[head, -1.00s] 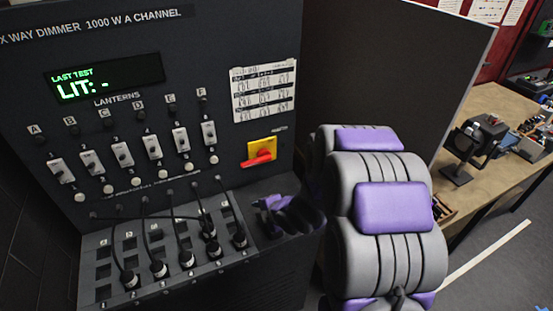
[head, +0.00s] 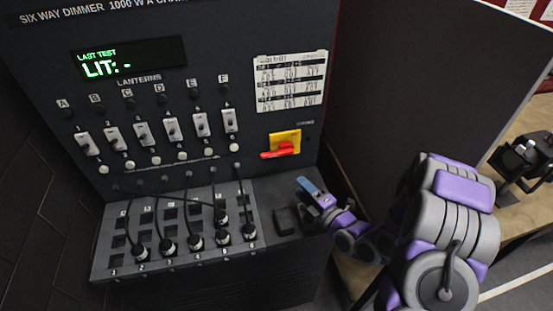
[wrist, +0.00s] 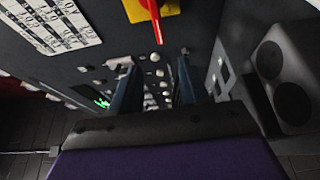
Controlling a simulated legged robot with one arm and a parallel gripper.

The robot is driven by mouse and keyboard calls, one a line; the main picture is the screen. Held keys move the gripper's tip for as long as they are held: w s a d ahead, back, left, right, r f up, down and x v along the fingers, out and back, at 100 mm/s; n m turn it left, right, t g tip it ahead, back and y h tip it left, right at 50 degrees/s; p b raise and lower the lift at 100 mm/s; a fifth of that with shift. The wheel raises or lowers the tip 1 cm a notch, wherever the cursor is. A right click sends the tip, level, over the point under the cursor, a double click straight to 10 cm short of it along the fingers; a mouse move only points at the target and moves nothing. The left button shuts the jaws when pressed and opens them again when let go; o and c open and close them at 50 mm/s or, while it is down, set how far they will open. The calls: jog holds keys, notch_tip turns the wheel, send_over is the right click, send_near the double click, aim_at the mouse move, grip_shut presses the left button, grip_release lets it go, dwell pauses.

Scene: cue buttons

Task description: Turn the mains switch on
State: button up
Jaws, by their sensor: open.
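The mains switch is a red rotary handle (head: 280,151) on a yellow plate (head: 289,138), low on the right of the dark dimmer panel. In the head view the handle lies nearly level, its long end to the left. My gripper (head: 308,188) is below and slightly right of the switch, above the ledge and apart from the handle. In the wrist view the blue fingers (wrist: 155,88) are spread with nothing gripped between them. The red handle (wrist: 153,20) shows beyond them at the top, with part of the yellow plate (wrist: 165,8).
Left of the switch are several lantern sliders (head: 172,130) and a lit display (head: 128,60). Plugs and cables (head: 195,240) crowd the patch bay below. A label sheet (head: 290,80) is above the switch. A dark partition (head: 420,80) stands right; a bench (head: 520,200) lies beyond.

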aim_at(269, 158)
jog(key=b+x, duration=0.7)
jog(key=x, duration=1)
jog(key=shift+s+a+f, duration=0.1)
jog(key=shift+a, duration=0.05)
jog(key=shift+c, duration=0.2)
jog(key=shift+b, duration=0.3)
grip_shut()
jog(key=shift+f, duration=0.1)
